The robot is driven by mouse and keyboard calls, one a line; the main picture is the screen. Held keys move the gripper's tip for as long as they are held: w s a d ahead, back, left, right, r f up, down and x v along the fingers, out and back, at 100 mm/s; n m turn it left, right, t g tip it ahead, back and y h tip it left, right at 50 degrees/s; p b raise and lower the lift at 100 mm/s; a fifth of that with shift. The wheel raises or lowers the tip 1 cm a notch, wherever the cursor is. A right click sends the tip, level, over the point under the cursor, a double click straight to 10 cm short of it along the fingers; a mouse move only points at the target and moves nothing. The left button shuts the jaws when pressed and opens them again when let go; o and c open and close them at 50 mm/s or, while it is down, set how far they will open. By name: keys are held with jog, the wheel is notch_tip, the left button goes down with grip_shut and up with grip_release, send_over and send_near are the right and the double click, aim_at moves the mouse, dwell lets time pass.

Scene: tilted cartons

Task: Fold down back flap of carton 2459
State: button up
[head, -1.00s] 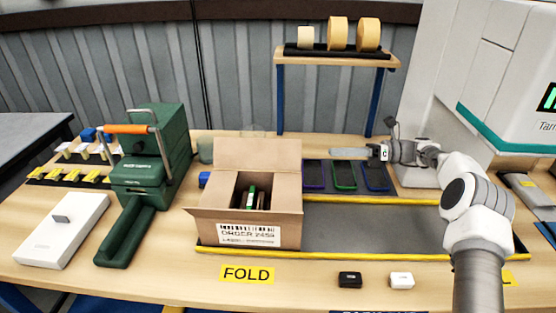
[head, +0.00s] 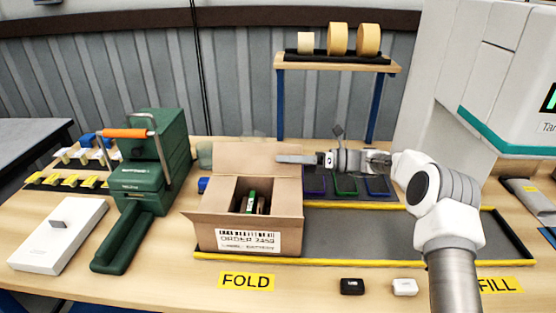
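The open brown carton (head: 225,232) stands at the left end of the grey mat, with a label reading ORDER 2459 on its front. Its back flap (head: 245,158) stands up, leaning backward. Its side flaps and front flap are spread outward, and a few items (head: 250,203), one with a green edge, show inside. My gripper (head: 280,159) reaches in from the right. Its flat grey fingers overlap the right end of the back flap in the picture. I cannot tell whether they touch it, nor whether they are open or shut.
A green tape machine (head: 150,160) with an orange handle stands left of the carton. Several dark trays with coloured rims (head: 345,186) lie behind the mat under my arm. A shelf (head: 338,67) with tape rolls stands behind. The mat (head: 360,228) is clear right of the carton.

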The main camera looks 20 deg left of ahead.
aim_at(257, 159)
jog(key=shift+x, duration=1.25)
grip_shut()
dwell(0.5)
